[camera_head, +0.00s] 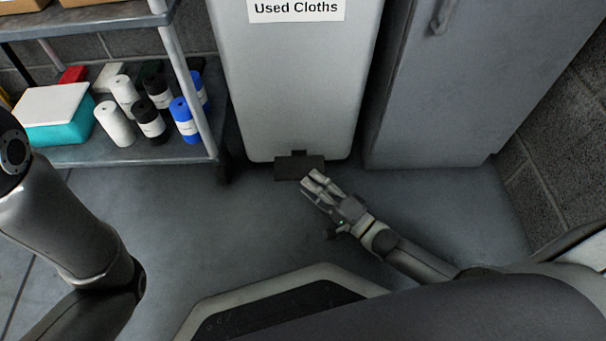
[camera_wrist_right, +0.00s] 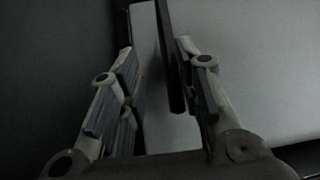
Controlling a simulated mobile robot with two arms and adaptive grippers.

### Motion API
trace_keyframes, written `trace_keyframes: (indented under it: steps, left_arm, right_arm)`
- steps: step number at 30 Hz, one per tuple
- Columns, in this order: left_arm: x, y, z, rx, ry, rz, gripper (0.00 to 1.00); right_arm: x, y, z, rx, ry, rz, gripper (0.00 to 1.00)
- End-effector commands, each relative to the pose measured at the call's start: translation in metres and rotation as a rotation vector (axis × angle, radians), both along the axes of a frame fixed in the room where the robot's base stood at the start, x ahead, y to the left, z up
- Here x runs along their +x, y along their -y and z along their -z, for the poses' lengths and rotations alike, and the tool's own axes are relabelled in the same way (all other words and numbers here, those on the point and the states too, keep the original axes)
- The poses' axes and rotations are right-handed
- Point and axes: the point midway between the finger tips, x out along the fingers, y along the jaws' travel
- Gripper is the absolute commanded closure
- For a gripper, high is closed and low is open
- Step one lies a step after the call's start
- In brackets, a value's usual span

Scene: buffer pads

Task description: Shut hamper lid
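The hamper (camera_head: 300,85) is a tall pale grey bin with a "Used Cloths" label (camera_head: 296,10). Its top and lid are out of view. A dark foot pedal (camera_head: 288,170) sticks out at its base. My right gripper (camera_head: 311,180) is low by the floor, at the pedal's right front corner. In the right wrist view the gripper (camera_wrist_right: 157,62) has its fingers apart, with a dark plate edge (camera_wrist_right: 170,65), apparently the pedal, between them near the right finger. Contact is unclear. Part of my left arm shows at the left, but its gripper is out of view.
A shelf cart (camera_head: 185,155) stands left of the hamper, with white, black and blue rolls and a teal box (camera_head: 58,130) with a white lid. A grey cabinet (camera_head: 450,100) stands to the right. The floor (camera_head: 180,225) in front is clear.

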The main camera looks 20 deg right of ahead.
Motion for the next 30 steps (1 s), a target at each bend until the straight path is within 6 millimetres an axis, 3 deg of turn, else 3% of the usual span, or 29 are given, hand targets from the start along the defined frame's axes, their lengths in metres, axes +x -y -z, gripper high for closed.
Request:
trace_keyframes:
  steps: [3,9,15,24,26,28,30]
  left_arm:
    - [0.000,0.000,0.000,0.001,0.001,0.000,0.68]
    - [-0.001,0.000,0.000,0.000,0.002,0.000,0.68]
    - [-0.001,0.000,0.000,0.000,0.002,0.000,0.68]
    - [0.002,0.001,0.000,0.002,-0.004,-0.004,0.68]
    - [0.012,0.003,0.000,0.004,-0.024,-0.020,0.68]
    - [0.034,0.009,0.002,0.008,-0.071,-0.059,0.68]
    - [0.072,0.017,0.011,0.021,-0.149,-0.131,0.68]
  right_arm:
    - [-0.024,0.014,0.003,-0.002,-0.003,0.000,0.68]
    - [-0.050,0.028,0.005,-0.002,-0.001,0.000,0.68]
    - [-0.059,0.033,0.005,0.000,0.001,0.000,0.68]
    - [-0.057,0.032,0.002,-0.001,0.009,0.001,0.68]
    - [-0.050,0.028,-0.008,-0.006,0.036,0.001,0.68]
    - [-0.036,0.018,-0.032,-0.023,0.101,0.004,0.68]
    - [-0.012,0.001,-0.077,-0.051,0.218,0.012,0.68]
